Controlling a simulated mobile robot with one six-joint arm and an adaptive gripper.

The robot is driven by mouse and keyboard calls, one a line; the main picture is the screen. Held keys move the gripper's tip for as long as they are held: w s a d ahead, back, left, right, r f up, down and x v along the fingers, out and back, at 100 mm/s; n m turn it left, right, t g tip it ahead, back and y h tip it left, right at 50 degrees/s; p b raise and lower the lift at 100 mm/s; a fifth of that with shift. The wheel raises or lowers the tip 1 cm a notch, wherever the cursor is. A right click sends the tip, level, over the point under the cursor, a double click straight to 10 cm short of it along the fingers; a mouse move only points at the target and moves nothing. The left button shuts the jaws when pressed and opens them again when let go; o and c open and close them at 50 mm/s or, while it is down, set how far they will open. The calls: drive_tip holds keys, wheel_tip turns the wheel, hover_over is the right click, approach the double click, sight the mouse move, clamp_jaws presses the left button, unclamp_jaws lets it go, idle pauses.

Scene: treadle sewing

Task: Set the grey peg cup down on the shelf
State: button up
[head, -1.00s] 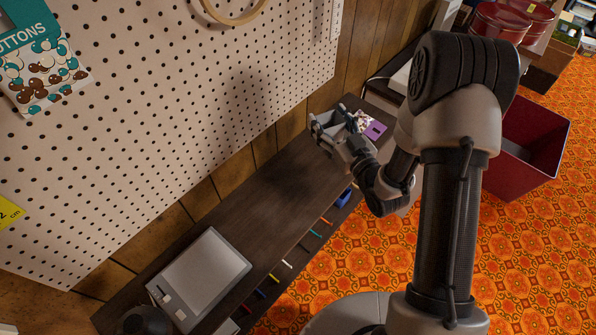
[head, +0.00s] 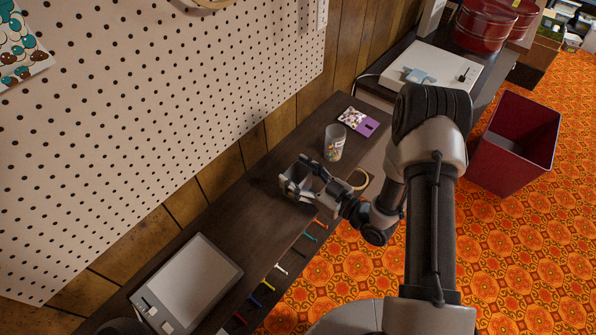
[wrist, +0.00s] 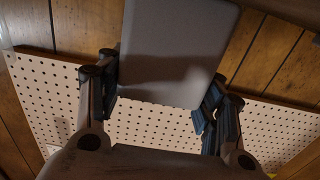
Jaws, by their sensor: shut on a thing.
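The grey peg cup (head: 294,180) is between the fingers of my gripper (head: 303,176) in the head view, at the middle of the dark shelf (head: 265,220). In the wrist view the cup (wrist: 175,45) is a plain grey block shape that fills the upper middle. The fingers of my gripper (wrist: 160,105) stand on both sides of it and are shut on it. The cup's base is hidden in the head view, so I cannot tell whether it touches the shelf.
A clear cup with colourful bits (head: 334,145) stands just behind my gripper, with a purple card (head: 358,122) farther back. A tan ring (head: 357,180) lies to the right. A grey flat device (head: 187,285) lies front left. The pegboard (head: 160,120) rises along the left.

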drive_tip(key=shift+f, duration=0.5)
drive_tip(key=shift+f+b, duration=0.4)
drive_tip(key=shift+b, duration=0.1)
drive_tip(key=o, duration=1.6)
drive_tip(key=v, duration=1.2)
